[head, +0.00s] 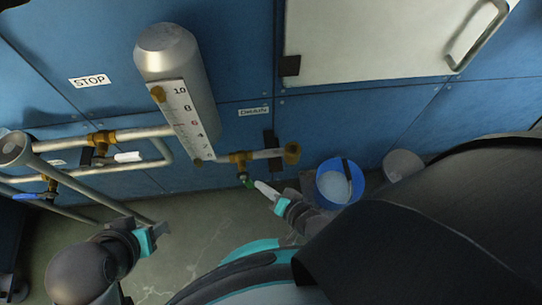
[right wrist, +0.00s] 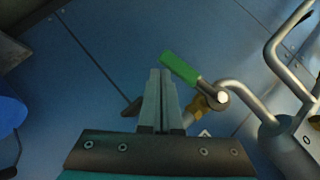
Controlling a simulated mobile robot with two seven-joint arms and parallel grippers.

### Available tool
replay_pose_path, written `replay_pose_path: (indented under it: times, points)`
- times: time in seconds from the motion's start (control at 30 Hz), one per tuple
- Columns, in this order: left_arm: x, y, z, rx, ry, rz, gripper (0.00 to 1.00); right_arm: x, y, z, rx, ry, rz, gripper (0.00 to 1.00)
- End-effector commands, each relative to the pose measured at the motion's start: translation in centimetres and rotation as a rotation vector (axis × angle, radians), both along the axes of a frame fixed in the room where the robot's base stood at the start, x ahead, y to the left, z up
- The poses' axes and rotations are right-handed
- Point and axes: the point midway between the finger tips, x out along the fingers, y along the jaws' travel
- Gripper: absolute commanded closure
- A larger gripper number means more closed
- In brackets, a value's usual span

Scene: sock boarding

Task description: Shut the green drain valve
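The green drain valve handle (head: 246,181) hangs below a brass fitting on the short drain pipe (head: 266,155), under the sign that seems to read DRAIN. In the right wrist view the green handle (right wrist: 180,68) slants up-left from a metal stem. My right gripper (head: 263,188) is beside the handle, to its right in the head view. In the right wrist view its fingers (right wrist: 160,75) are together with nothing between them, and the handle lies just right of the tips. Contact cannot be told. My left gripper (head: 160,231) is away at lower left; its finger gap is unclear.
A grey cylinder with a numbered scale (head: 184,108) stands above the drain. Pipes at left carry a white-handled valve (head: 129,157) and a blue-handled valve (head: 27,196). A blue bucket (head: 326,168) and a pale container (head: 402,164) stand right of the drain. Open floor lies in front.

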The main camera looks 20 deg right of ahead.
Motion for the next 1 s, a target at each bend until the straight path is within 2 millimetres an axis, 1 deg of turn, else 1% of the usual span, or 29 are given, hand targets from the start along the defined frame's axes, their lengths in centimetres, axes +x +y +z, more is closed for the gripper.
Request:
replay_pose_path:
  times: [0.2, 0.4, 1.0]
  points:
    - [0.02, -0.01, 0.05, -0.001, -0.003, 0.000, 0.50, 0.10, 0.78, -0.63, 0.000, 0.004, 0.001, 1.00]
    - [0.03, -0.02, 0.11, -0.001, -0.005, 0.000, 0.50, 0.23, 1.14, -0.81, 0.000, 0.003, 0.002, 1.00]
    - [0.05, -0.08, 0.13, -0.003, -0.007, -0.001, 0.50, 0.31, 1.22, -0.83, 0.000, 0.002, 0.001, 1.00]
